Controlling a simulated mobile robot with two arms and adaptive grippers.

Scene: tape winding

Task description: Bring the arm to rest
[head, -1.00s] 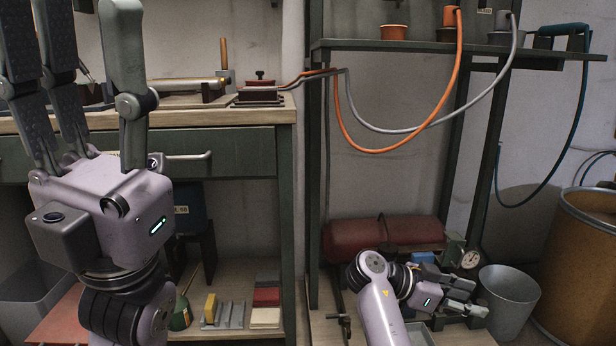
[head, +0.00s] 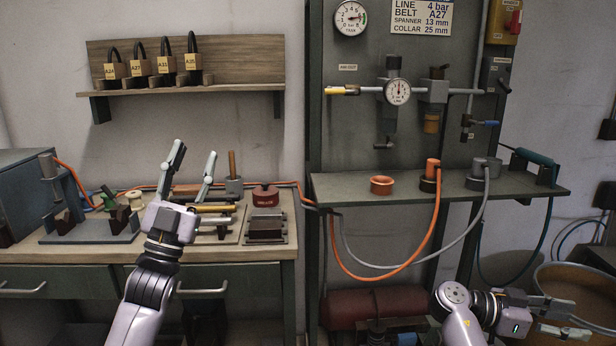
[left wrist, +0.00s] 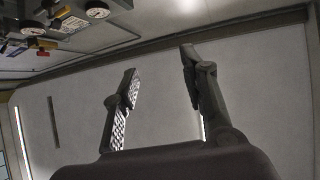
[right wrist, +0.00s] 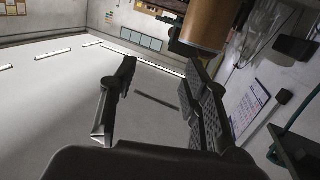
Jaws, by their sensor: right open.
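My left gripper (head: 192,172) points upward in front of the workbench in the head view, its fingers spread apart. In the left wrist view its two fingers (left wrist: 160,92) stand apart with nothing between them. My right gripper (head: 574,322) is low at the right in the head view, lying sideways in front of the brown drum. In the right wrist view its fingers (right wrist: 158,92) are apart and empty, with floor and wall showing between and beyond them.
The workbench (head: 70,252) carries a vise, blocks and tools. Pressure gauges (head: 397,91) are on the panel behind. The brown drum (head: 570,275) stands close to my right gripper.

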